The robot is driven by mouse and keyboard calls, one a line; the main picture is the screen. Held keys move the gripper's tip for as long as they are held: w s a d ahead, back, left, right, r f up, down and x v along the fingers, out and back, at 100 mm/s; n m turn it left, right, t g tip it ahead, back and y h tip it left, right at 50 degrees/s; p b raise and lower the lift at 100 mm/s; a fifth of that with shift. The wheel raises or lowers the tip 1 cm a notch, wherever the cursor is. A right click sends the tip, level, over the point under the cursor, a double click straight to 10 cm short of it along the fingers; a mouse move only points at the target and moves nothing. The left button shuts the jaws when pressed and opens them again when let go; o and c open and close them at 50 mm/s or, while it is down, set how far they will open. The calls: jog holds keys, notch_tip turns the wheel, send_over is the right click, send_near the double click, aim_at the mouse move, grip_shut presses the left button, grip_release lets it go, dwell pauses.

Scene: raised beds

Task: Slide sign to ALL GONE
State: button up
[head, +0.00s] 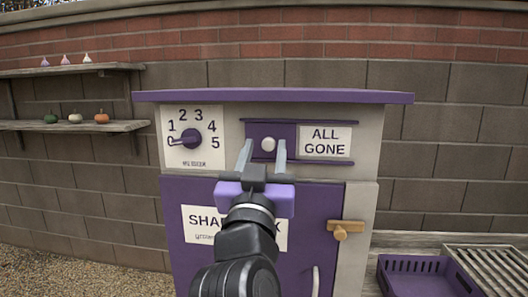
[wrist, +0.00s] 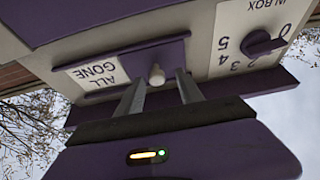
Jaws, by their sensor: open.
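The sliding sign has a purple plate (head: 254,131) with a round white knob (head: 268,144), set between two dark rails on the upper front of the stand. The plate is at the left of the track. The white "ALL GONE" panel (head: 325,142) is uncovered to its right. The wrist view, upside down, also shows the knob (wrist: 157,74) and the panel (wrist: 97,74). My gripper (head: 264,145) is open, with one finger on each side of the knob. I cannot tell whether either finger touches it.
A dial (head: 185,139) with numbers is left of the sign. Below is a purple door (head: 188,260) with a wooden latch (head: 344,228). A purple roof edge (head: 275,96) overhangs the sign. A purple crate (head: 425,280) is at lower right. Shelves (head: 70,126) hang at left.

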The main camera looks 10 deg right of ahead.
jog(key=b+v, duration=0.1)
jog(key=v, duration=0.6)
jog(key=shift+s+b, duration=0.25)
jog(key=shift+b, duration=0.15)
jog(key=shift+a+f, duration=0.1)
jog(key=shift+a, duration=0.05)
